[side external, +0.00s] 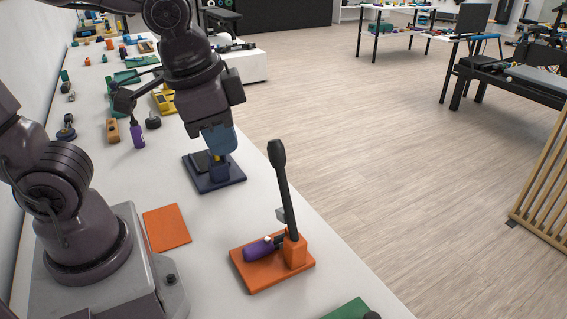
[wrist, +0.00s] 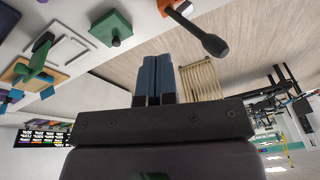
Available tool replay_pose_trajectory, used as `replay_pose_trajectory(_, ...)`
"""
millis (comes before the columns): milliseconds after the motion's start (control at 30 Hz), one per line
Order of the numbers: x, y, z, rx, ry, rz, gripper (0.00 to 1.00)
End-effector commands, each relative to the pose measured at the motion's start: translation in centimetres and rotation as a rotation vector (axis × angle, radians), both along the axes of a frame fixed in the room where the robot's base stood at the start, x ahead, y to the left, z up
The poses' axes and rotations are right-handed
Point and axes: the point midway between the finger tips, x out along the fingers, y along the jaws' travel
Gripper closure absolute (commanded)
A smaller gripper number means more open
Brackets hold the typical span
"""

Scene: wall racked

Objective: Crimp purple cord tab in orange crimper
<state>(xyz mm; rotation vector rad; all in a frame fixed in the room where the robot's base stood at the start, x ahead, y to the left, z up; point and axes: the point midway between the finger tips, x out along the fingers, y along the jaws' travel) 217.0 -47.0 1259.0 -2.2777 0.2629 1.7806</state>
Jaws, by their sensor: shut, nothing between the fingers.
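The orange crimper (side external: 296,252) stands on an orange base near the front of the white table. Its black lever (side external: 283,180) is raised, nearly upright, with a thick knob on top. A purple cylinder, seemingly the cord tab (side external: 258,251), lies on the base with its pale-tipped end at the crimper's jaw; I cannot tell how far in it sits. My gripper (side external: 219,150) is shut and empty, behind and left of the lever and apart from it. Its blue fingers (wrist: 154,78) are together in the wrist view, where the lever (wrist: 200,33) and a purple bit also show.
A dark blue fixture (side external: 232,177) stands below or behind my fingers. An orange flat plate (side external: 167,228) lies left of the crimper, and a green plate (side external: 346,311) lies at the front edge. A purple-handled tool (side external: 137,136) and several small items line the table's far left.

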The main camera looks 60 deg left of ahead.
Motion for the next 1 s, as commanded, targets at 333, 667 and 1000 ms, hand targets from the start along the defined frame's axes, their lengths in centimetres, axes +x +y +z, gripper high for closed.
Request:
replay_pose_trajectory(333, 3.2, -6.5, -5.3, 0.59, 0.436, -0.7, 1.0)
replay_pose_trajectory(667, 7.8, -10.1, -4.6, 1.184, 0.701, -1.08, 1.0)
replay_pose_trajectory(1000, 8.5, -7.8, -3.3, 1.265, 0.776, -1.099, 1.0)
